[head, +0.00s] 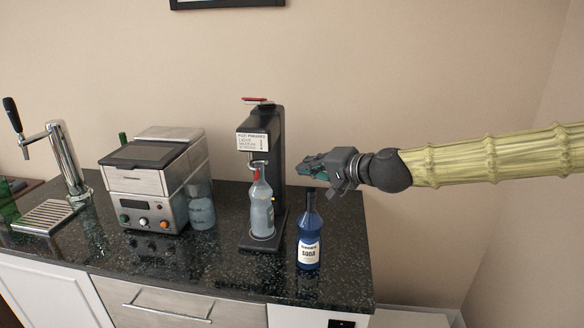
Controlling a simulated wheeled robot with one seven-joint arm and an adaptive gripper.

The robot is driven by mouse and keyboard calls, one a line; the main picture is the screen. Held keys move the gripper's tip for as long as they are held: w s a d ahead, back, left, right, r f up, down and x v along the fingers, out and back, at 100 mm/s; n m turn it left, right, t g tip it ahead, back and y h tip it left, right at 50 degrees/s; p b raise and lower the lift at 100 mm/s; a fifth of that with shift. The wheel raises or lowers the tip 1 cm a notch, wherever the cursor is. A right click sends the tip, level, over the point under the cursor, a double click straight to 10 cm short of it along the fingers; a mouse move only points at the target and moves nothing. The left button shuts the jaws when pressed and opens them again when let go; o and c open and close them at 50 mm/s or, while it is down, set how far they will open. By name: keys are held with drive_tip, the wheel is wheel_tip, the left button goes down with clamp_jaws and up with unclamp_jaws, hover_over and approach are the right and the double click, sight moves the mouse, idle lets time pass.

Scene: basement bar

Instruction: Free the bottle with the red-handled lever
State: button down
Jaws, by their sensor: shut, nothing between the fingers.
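A pale, clear bottle (262,215) stands upright on the base of a black bottle-filling stand (279,155) on the counter. Its neck is under the stand's head, at a metal fitting (257,166). A red-handled lever (257,99) sits on top of the stand. A small red part also shows by the bottle's neck; what it is cannot be told. My gripper (304,167) is shut and empty. It is right of the stand, around the height of the bottle's neck, apart from the lever. The exact gap to the stand is unclear.
A blue soda bottle (309,246) stands on the dark counter (190,262), right of the stand and below my gripper. A steel machine (155,185), another bottle (201,212) and a beer tap (66,160) stand left. The counter ends just right of the soda bottle.

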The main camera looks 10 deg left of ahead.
drive_tip(key=p, duration=0.3)
approach(259, 170)
drive_tip(key=w, duration=0.4)
drive_tip(key=shift+s+a+f+p, duration=0.1)
drive_tip(key=shift+a+f+p, duration=0.2)
drive_tip(key=shift+a, duration=0.25)
drive_tip(key=shift+s+a+f+p, duration=0.1)
drive_tip(key=shift+a+f+p, duration=0.2)
drive_tip(key=shift+a, duration=0.25)
drive_tip(key=shift+s+a+f+p, duration=0.1)
drive_tip(key=shift+a+f+p, duration=0.1)
drive_tip(key=shift+a+p, duration=0.25)
drive_tip(key=shift+a, duration=0.2)
drive_tip(key=shift+a, duration=0.1)
drive_tip(key=shift+s+r+m+t+h, duration=0.1)
drive_tip(key=shift+s+m+t+h, duration=0.05)
drive_tip(key=shift+m+t+h, duration=0.15)
